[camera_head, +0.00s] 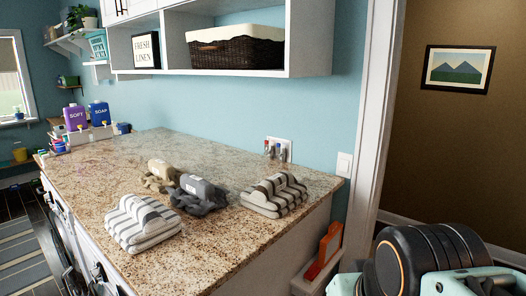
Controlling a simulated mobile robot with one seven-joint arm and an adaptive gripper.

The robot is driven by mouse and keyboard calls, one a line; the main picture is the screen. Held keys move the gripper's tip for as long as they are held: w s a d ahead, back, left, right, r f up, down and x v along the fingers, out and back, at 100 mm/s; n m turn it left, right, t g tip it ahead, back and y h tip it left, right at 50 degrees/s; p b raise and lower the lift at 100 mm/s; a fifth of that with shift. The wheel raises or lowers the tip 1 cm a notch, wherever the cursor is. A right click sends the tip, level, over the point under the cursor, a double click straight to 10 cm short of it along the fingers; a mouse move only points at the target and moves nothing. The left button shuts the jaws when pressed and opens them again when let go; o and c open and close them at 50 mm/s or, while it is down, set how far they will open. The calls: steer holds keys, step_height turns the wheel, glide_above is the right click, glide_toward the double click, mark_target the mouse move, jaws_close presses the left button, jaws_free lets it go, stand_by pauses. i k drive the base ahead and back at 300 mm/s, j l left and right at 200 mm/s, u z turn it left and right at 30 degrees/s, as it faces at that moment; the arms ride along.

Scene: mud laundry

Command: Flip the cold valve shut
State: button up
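A small white valve box (279,149) is set in the blue wall just above the back edge of the granite counter, near its right end. Two small metallic valves show in it, a left one (268,149) and a right one (282,153). They are too small to tell which is cold or how their handles are turned. Parts of my arm, black and pale green, fill the lower right corner, well apart from the valve box. My gripper's fingertips do not show.
The granite counter (105,192) carries striped folded towels (143,222) (274,195), bundled grey (198,193) and tan (160,175) cloths, and purple (75,117) and blue (99,113) bottles. A shelf (309,40) with a basket (236,50) overhangs the back. An orange object (323,250) stands beside the counter's right end.

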mark_target(278, 156)
steer(key=i+l+u, duration=0.1)
steer(key=u, duration=0.3)
steer(key=i+l+u, duration=0.15)
steer(key=u, duration=0.25)
steer(key=i+l+u, duration=0.15)
steer(key=l, duration=0.25)
steer(key=i+l+u, duration=0.2)
steer(key=l, duration=0.2)
steer(key=i+l, duration=0.15)
steer(key=l, duration=0.25)
steer(key=i+l, duration=0.15)
steer(key=l, duration=0.25)
steer(key=i+l+u, duration=0.1)
steer(key=l, duration=0.3)
steer(key=i+l, duration=0.15)
steer(key=l, duration=0.25)
steer(key=k+j, duration=0.3)
steer(key=i+l, duration=0.35)
